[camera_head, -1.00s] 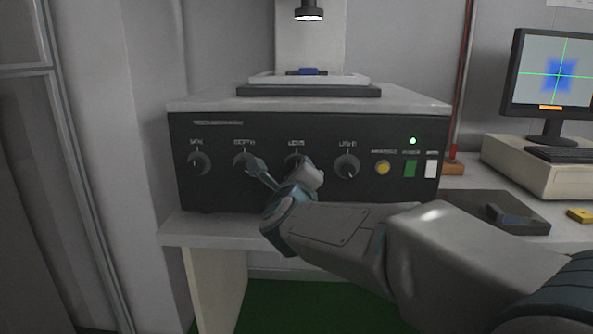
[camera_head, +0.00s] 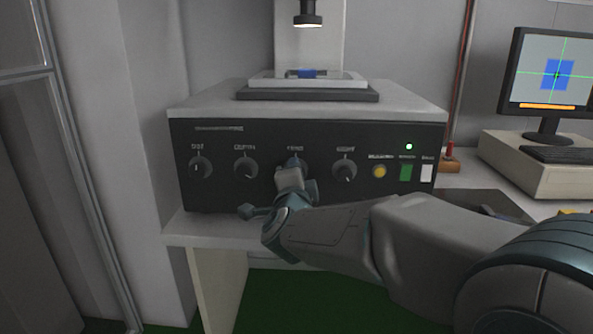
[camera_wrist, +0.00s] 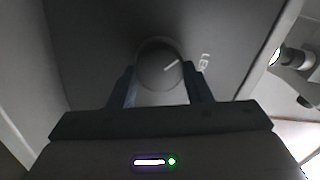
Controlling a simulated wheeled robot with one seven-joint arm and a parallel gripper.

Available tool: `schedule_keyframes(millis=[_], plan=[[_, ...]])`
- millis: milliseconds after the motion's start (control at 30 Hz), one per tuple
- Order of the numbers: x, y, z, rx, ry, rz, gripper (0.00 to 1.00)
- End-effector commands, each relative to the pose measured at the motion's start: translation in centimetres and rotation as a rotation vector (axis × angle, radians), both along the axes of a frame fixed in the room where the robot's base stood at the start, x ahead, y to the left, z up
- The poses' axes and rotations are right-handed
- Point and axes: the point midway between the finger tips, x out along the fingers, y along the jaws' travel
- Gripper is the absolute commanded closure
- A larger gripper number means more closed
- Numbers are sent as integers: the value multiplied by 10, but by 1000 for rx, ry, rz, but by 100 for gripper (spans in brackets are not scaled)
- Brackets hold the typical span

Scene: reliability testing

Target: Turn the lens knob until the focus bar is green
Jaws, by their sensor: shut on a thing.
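The lens knob (camera_wrist: 158,66) is a dark round dial with a pale pointer line, beside lettering starting "LE" in the wrist view. My gripper (camera_wrist: 160,80) has one finger on each side of it and is shut on it. In the head view my gripper (camera_head: 291,178) is at the third knob from the left on the black panel (camera_head: 220,200), hiding most of that knob. The focus bar (camera_head: 547,106) is orange and lies along the bottom of the monitor screen.
Other dials, the depth knob (camera_head: 245,168) and light knob (camera_head: 344,171), flank the gripper closely. A stage (camera_head: 340,94) with a small blue piece sits on top.

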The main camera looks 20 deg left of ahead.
Motion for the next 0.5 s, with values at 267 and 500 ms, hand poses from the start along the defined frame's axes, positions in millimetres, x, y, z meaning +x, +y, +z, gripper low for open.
schedule_keyframes(millis=[267,500], plan=[[-1,1,1,-218,-49,2,78],[-1,1,1,-340,-79,2,78]])
